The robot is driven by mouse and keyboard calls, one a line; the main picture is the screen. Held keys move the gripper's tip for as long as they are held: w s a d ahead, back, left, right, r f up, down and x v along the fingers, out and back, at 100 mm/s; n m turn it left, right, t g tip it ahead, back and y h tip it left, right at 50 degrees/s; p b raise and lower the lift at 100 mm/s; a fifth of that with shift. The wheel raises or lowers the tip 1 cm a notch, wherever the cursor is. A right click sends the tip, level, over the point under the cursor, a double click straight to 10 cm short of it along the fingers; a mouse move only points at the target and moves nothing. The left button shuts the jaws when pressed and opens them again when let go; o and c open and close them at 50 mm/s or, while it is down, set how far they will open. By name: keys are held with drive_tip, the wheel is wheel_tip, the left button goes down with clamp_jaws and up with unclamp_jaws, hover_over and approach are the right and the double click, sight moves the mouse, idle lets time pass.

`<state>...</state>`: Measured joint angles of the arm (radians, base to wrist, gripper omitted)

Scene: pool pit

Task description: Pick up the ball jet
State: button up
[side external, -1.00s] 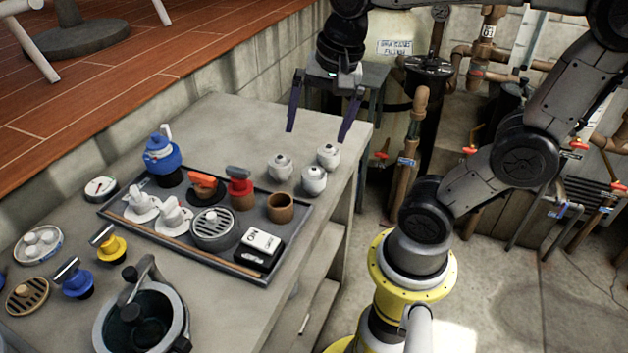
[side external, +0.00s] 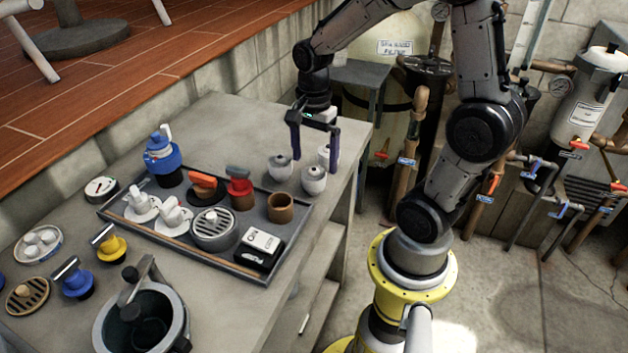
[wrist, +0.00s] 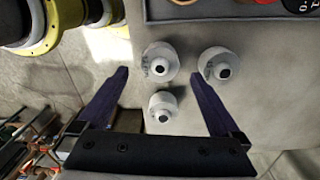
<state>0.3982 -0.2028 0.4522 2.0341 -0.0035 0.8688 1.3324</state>
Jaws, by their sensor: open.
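Three look-alike white, rounded fittings with dark central holes stand on the grey bench; they look like ball jets, and I cannot tell which one is meant. In the side view one is at left (side external: 280,169), one in front (side external: 314,181), and one at the back (side external: 324,153), partly hidden by a finger. The wrist view shows the front one (wrist: 160,62), the left one (wrist: 219,65) and the back one (wrist: 163,107). My gripper (side external: 315,163) is open and empty, pointing down above them. In the wrist view its fingers (wrist: 158,74) straddle the back and front fittings.
A dark tray (side external: 222,268) with several pool parts, including a brown cup (side external: 280,208), lies left of the fittings. A pot (side external: 150,318) and loose fittings sit at the bench's front left. The bench's right edge is close to the fittings.

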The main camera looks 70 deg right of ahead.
sight(314, 173)
drive_tip(key=shift+a+f, duration=0.2)
drive_tip(key=shift+f, duration=2.55)
drive_tip(key=shift+c, duration=0.2)
drive_tip(key=c, duration=1.3)
drive_tip(key=shift+c, duration=0.2)
drive_tip(key=shift+r, duration=0.1)
